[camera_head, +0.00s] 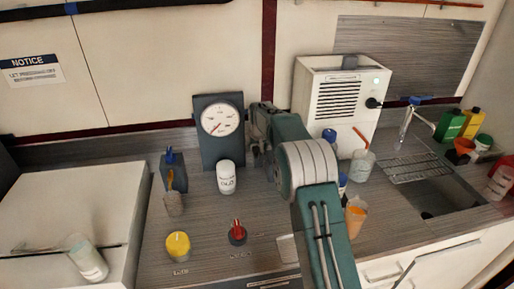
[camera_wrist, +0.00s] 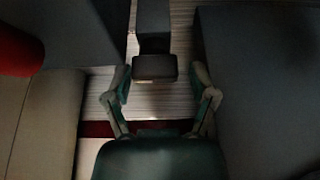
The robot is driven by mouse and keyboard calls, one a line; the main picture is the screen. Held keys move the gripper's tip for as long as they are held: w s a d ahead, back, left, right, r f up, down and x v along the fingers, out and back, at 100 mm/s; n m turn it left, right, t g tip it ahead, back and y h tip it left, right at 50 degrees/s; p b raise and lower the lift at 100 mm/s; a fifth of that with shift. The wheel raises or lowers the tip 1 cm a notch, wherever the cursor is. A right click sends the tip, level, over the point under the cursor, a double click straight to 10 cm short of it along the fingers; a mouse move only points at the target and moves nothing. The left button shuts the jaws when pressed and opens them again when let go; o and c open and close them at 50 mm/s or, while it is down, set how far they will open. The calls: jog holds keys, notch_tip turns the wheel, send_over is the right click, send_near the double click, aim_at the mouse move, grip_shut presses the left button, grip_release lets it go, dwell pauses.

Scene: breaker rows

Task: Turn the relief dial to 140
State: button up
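A dark upright panel (camera_head: 208,158) carries a round white gauge (camera_head: 221,119) with a red needle, whose scale numbers are too small to read. A white cylinder (camera_head: 226,178) with dark printed marks, possibly the relief dial, is at the panel's lower front. A red-topped knob (camera_head: 237,232) and a yellow knob (camera_head: 178,245) sit on the counter. I cannot tell for sure which is the relief dial. My gripper (camera_head: 259,151) is right of the panel, mostly hidden by my arm. In the wrist view my gripper (camera_wrist: 162,80) has its fingers spread, with a dark block (camera_wrist: 154,67) showing between them.
A white box unit (camera_head: 337,95) stands right of my arm, with bottles and an orange cup (camera_head: 355,216) nearby. A sink (camera_head: 450,198) and drying rack (camera_head: 416,166) are further right.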

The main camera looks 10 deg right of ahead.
jog(key=shift+d, duration=0.15)
jog(key=c, duration=0.7)
jog(key=shift+d, duration=0.15)
jog(key=shift+f+n+y, duration=0.15)
jog(key=shift+n+y, duration=0.45)
jog(key=shift+n, duration=0.9)
jog(key=shift+s, duration=0.1)
jog(key=o, duration=0.9)
